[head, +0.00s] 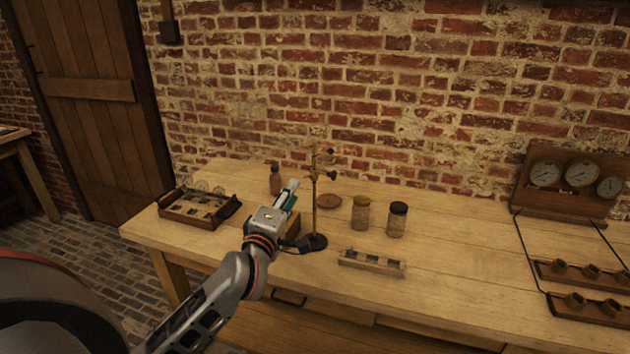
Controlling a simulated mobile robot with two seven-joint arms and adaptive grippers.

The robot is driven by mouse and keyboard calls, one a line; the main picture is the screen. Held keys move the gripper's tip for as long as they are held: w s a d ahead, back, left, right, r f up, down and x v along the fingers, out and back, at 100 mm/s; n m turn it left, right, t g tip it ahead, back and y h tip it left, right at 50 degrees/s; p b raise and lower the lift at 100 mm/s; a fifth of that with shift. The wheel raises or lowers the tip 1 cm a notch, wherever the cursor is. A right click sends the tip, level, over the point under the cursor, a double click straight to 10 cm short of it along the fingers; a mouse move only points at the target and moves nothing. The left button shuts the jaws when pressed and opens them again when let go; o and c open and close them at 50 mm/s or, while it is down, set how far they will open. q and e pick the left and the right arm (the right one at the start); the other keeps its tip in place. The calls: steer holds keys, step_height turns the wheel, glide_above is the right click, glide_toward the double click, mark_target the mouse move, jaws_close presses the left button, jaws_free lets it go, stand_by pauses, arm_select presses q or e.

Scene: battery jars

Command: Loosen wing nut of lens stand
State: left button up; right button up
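The lens stand (315,200) is a thin brass upright rod on a dark round base, standing on the wooden bench (450,265). Small dark knobs, perhaps wing nuts, sit near its top at a clamp (330,174); they are too small to tell apart. My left gripper (293,186) points up and away, just left of the rod and a little below the clamp in the picture. I cannot tell whether it touches the stand or whether its fingers are open. My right gripper is not in view.
A wooden tray (164,206) with glass pieces stands left. A brown bottle (275,179), a round brown dish (329,202), two jars (361,214) and a small slotted rack (371,263) are nearby. A gauge panel (566,190) stands right.

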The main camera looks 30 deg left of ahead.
mark_target(311, 177)
arm_select(q)
steer(key=d+x, duration=0.1)
steer(key=x, duration=0.7)
steer(key=shift+w+f+n+g+h, duration=0.3)
steer(key=shift+w+h, duration=0.1)
steer(key=shift+w, duration=0.1)
jaws_close()
